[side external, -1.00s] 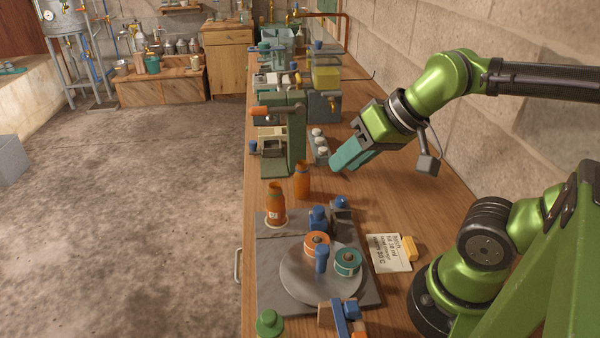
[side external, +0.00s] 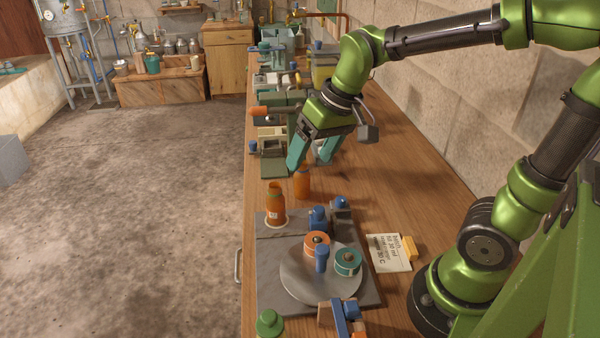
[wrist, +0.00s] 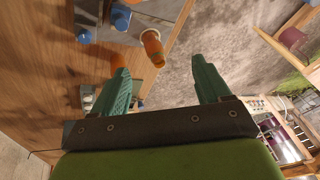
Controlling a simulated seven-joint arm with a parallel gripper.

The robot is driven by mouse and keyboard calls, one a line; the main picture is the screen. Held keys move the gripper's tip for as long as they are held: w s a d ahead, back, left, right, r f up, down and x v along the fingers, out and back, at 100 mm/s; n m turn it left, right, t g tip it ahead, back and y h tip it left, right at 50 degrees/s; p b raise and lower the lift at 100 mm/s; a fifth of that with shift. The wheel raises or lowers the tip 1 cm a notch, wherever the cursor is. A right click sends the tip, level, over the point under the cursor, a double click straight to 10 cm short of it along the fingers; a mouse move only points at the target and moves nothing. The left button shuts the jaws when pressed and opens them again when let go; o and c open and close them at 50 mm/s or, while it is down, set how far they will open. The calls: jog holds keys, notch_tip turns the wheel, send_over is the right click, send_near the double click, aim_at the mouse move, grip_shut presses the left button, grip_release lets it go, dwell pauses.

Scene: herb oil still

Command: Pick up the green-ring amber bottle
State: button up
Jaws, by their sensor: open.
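Two amber bottles stand near the bench's left side. The front bottle (side external: 275,205) is upright on the corner of the grey plate, with a pale label and a pale band around its base. The other bottle (side external: 302,187) stands just behind it on the wood, its top close to my gripper's fingers. I cannot make out a green ring on either. My gripper (side external: 307,164) is open and empty, teal fingers pointing down, above and behind the bottles. In the wrist view, the labelled bottle (wrist: 152,45) shows beyond the gap between the fingers (wrist: 160,67); the other bottle (wrist: 117,61) is partly behind the left fingertip.
The grey plate (side external: 268,285) bears a round disc (side external: 300,285) with orange-topped (side external: 317,240) and teal-topped (side external: 348,262) pieces and blue-topped parts. A note card (side external: 388,253) lies to its right. A green press-like stand (side external: 272,165) is behind the bottles. Bare wood lies right of them.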

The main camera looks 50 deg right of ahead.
aim_at(275, 202)
jog(key=w+d+f+n+g+h, duration=0.15)
jog(key=w+n+g, duration=0.25)
jog(key=w, duration=0.8)
jog(key=f, duration=1.7)
jog(key=shift+s+a+f, duration=0.25)
jog(key=shift+s+a, duration=0.05)
jog(key=shift+s, duration=0.05)
jog(key=shift+c, duration=0.2)
jog(key=c, duration=1.2)
jog(key=shift+c, duration=0.2)
jog(key=shift+r, duration=0.15)
